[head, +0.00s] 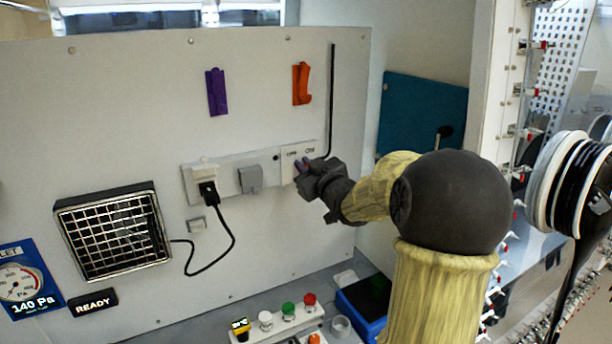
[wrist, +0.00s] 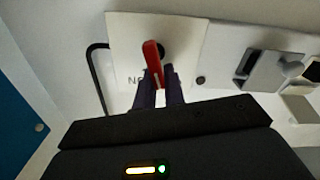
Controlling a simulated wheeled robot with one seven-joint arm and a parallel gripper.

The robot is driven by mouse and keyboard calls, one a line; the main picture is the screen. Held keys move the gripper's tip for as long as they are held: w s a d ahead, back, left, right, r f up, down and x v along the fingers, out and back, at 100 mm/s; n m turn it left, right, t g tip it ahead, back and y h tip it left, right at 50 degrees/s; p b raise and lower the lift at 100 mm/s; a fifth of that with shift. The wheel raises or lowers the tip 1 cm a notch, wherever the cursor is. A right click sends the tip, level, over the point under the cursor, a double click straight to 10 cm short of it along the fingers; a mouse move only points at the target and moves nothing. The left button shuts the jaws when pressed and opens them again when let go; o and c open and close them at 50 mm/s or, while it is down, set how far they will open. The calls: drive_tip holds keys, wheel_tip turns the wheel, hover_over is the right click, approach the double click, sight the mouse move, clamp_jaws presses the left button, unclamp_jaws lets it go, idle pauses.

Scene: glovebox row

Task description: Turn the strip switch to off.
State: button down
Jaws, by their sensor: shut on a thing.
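The strip switch is a pale plate at the right end of the wall strip, with OFF and ON printed along its top in the head view (head: 290,160). In the wrist view the plate (wrist: 125,40) carries a red lever (wrist: 152,60) on a dark round pivot. My gripper (wrist: 160,85) is shut on the red lever, one dark finger on each side of its lower part. Part of the ON lettering shows left of the fingers; the OFF lettering is hidden there.
Left of the switch, the strip holds a grey covered socket (head: 250,179) and a black plug (head: 208,193) with a hanging cable. A black rod (head: 332,95) runs down beside the switch. Coloured buttons (head: 288,309) and a blue box (head: 362,308) stand below.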

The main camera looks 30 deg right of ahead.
drive_tip(key=shift+a+f+n+b, duration=0.1)
drive_tip(key=shift+a+n+b, duration=0.05)
drive_tip(key=shift+n+b, duration=0.55)
drive_tip(key=shift+a+f+n+b, duration=0.1)
drive_tip(key=shift+n+b, duration=0.5)
drive_tip(key=shift+b, duration=0.05)
drive_tip(key=shift+r, duration=0.1)
drive_tip(key=c, duration=1.5)
unclamp_jaws()
drive_tip(key=shift+s, duration=0.1)
drive_tip(key=s, duration=0.5)
drive_tip(key=s+b, duration=0.1)
drive_tip(key=s, duration=0.5)
drive_tip(key=s+b, duration=0.1)
drive_tip(key=s, duration=0.5)
drive_tip(key=shift+s+d, duration=0.15)
drive_tip(key=shift+d, duration=0.1)
